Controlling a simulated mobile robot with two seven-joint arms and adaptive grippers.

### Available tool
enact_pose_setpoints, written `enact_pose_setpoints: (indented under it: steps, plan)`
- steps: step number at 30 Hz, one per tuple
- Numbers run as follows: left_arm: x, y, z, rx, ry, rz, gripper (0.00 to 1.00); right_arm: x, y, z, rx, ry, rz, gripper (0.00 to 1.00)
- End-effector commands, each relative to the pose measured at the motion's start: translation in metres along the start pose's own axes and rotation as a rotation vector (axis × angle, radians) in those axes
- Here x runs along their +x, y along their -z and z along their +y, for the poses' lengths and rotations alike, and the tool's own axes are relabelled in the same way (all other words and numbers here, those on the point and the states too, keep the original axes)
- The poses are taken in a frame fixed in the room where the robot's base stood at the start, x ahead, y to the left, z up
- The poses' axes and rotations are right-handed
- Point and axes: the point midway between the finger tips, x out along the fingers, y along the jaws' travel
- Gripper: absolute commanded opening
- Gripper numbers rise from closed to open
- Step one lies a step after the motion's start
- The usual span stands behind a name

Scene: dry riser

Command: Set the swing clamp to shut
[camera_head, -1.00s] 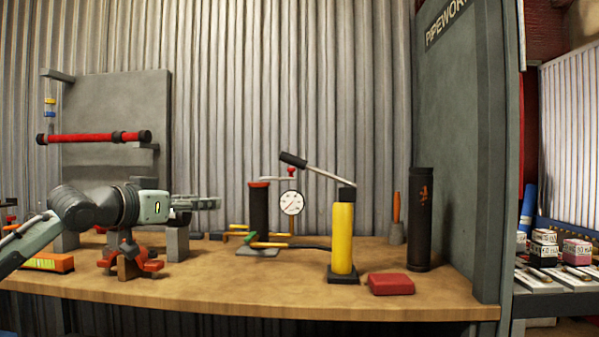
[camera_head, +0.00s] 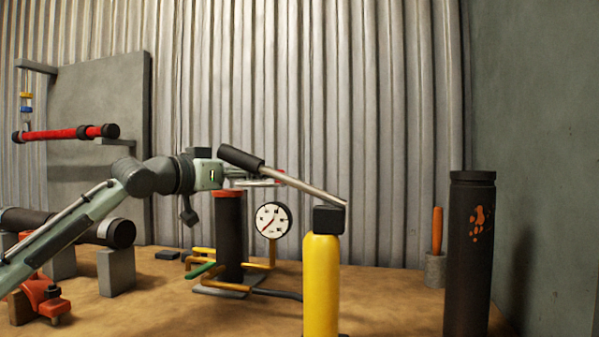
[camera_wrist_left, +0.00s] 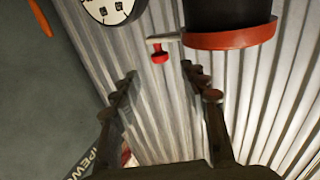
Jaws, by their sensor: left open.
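The dark upright riser with a red rim (camera_head: 229,193) stands on the bench beside a round white gauge (camera_head: 272,220). I take the swing clamp to be the short grey arm with a red knob (camera_wrist_left: 160,52) sticking out from the red rim (camera_wrist_left: 232,36) in the left wrist view. My left gripper (camera_wrist_left: 166,76) is open and empty, and the knob shows just beyond its fingertips, roughly between them. In the head view the left gripper (camera_head: 258,180) is at rim height, partly hidden behind the pump's lever. The clamp is mostly hidden there. My right gripper is not in view.
A yellow hand pump (camera_head: 321,285) stands in front right, its lever (camera_head: 300,185) crossing before my gripper. Yellow pipes and a green handle (camera_head: 203,270) surround the riser's foot. A dark cylinder (camera_head: 470,255) stands at right. A red pipe (camera_head: 65,132) hangs at left.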

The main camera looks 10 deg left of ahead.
Motion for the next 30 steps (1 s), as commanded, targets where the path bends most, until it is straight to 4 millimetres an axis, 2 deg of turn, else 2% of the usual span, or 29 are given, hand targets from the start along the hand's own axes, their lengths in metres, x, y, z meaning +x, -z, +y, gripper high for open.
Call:
enact_pose_setpoints:
  steps: [5,12,18,29,30]
  plan:
    - [0.007,0.002,-0.001,-0.002,0.001,0.002,0.44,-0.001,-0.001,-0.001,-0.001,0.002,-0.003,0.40]
    - [0.045,0.003,0.000,-0.004,-0.001,0.002,0.44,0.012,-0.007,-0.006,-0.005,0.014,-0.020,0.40]
    - [0.070,0.002,-0.001,-0.002,0.000,0.002,0.44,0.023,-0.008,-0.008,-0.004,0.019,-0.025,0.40]
    - [0.077,0.001,-0.001,0.000,0.002,0.001,0.44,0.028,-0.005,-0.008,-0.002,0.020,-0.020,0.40]
    - [0.077,0.001,-0.001,0.000,0.002,0.001,0.42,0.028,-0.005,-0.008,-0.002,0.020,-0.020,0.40]
